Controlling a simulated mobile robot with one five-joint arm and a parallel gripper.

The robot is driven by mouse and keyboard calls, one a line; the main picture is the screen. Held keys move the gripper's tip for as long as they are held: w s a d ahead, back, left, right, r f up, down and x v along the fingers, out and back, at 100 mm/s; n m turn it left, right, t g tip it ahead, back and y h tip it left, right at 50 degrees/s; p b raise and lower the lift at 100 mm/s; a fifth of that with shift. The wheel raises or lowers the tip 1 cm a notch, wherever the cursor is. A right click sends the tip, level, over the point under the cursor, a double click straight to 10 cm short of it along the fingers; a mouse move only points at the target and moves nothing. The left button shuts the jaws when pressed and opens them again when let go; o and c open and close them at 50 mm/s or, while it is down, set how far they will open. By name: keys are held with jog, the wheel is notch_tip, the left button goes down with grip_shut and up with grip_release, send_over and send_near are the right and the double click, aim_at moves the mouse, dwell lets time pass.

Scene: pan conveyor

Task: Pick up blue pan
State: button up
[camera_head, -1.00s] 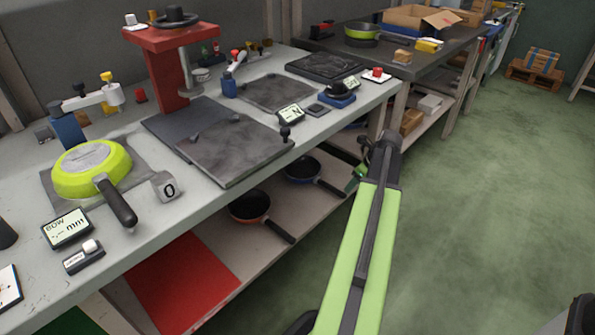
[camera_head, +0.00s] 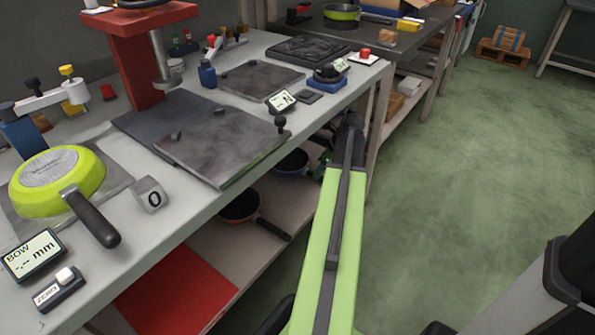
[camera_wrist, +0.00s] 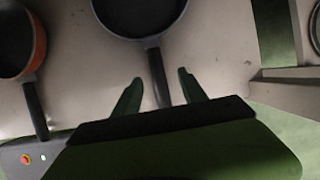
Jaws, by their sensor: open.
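The blue pan (camera_head: 291,162) sits on the lower shelf under the workbench, partly hidden by the bench edge in the head view. In the wrist view the blue pan (camera_wrist: 138,38) is at the top middle, its dark handle (camera_wrist: 158,78) pointing down toward me. My gripper (camera_wrist: 158,88) is open, with one finger on each side of the handle's line. I cannot tell how far the fingers are above or below the handle. In the head view my gripper is mostly hidden behind my green arm, near the bench's front edge.
An orange pan (camera_head: 241,205) lies on the same shelf to the left, and also in the wrist view (camera_wrist: 38,48). A red panel (camera_head: 170,290) is nearer. A bench leg (camera_head: 377,125) stands right of the blue pan. A lime pan (camera_head: 58,180) lies on the bench top.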

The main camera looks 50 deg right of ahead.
aim_at(304, 170)
jog(key=b+x, duration=0.2)
jog(key=x, duration=0.2)
jog(key=shift+a+b, duration=0.15)
jog(key=shift+b, duration=0.15)
jog(key=shift+r, duration=0.15)
jog(key=shift+s, duration=0.1)
jog(key=shift+c, duration=0.4)
grip_shut()
dwell(0.6)
